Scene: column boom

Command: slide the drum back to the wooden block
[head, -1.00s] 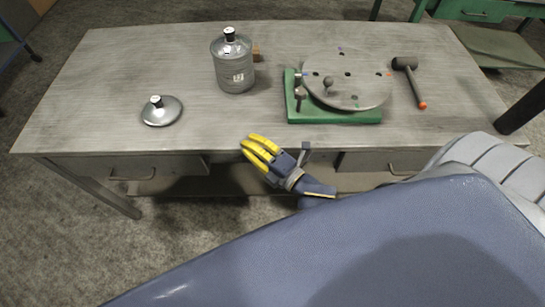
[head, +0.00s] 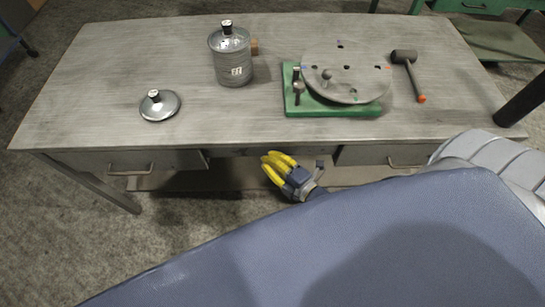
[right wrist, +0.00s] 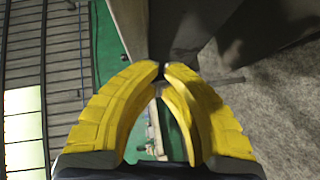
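My right gripper (head: 267,160), with yellow fingers, is empty in front of the table's front edge, well apart from the drum. In the right wrist view its fingertips (right wrist: 162,70) come together with only a thin gap and nothing between them. My left gripper is not in view.
A round grey lid (head: 167,109) with a knob lies at the table's left. A green-based turntable (head: 333,111) stands right of the drum, with a mallet (head: 411,78) beyond it. The grey tabletop (head: 230,120) is clear in front of the drum.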

